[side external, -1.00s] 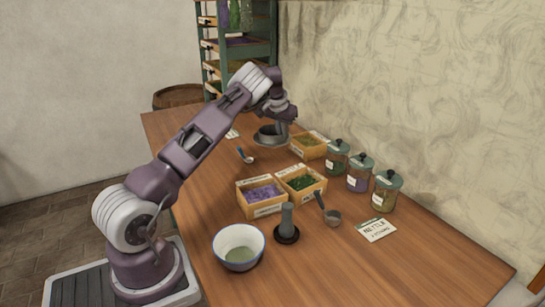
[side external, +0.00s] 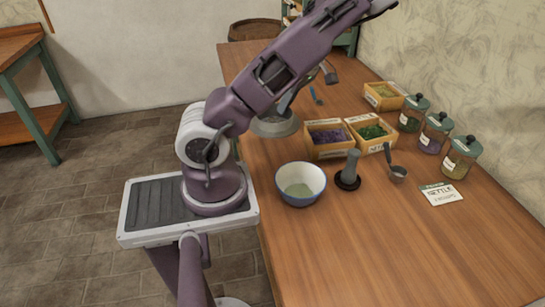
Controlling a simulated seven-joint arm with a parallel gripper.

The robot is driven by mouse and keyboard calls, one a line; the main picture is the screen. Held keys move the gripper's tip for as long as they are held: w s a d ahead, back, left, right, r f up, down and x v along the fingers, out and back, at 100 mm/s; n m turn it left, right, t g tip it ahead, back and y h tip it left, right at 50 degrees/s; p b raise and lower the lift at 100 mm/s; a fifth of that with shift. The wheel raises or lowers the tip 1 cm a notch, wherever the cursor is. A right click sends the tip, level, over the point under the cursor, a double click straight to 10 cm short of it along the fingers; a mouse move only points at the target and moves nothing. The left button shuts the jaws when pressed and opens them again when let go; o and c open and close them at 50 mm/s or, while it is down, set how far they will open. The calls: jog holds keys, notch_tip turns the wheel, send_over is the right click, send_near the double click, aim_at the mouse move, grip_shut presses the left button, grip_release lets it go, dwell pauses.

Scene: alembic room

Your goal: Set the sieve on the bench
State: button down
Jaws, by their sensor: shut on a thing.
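The sieve (side external: 276,127) is a round grey metal pan shape, seen in the side view below my raised arm, near the left side of the wooden bench (side external: 400,240). It looks about level, and its upper part is hidden behind my arm. My gripper (side external: 289,101) is mostly hidden by the arm and is shut on the sieve at its upper right side. I cannot tell how far the sieve is above the bench top.
Lidded jars (side external: 437,132) line the right. The front right is clear beyond a label card (side external: 441,194).

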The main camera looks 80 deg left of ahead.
jog(key=shift+n, duration=0.3)
jog(key=f, duration=0.6)
jog(key=s+f, duration=0.1)
jog(key=f, duration=0.3)
jog(key=shift+d, duration=0.3)
jog(key=c, duration=1.6)
grip_release()
jog(key=shift+f, duration=0.15)
jog(key=shift+w, duration=0.1)
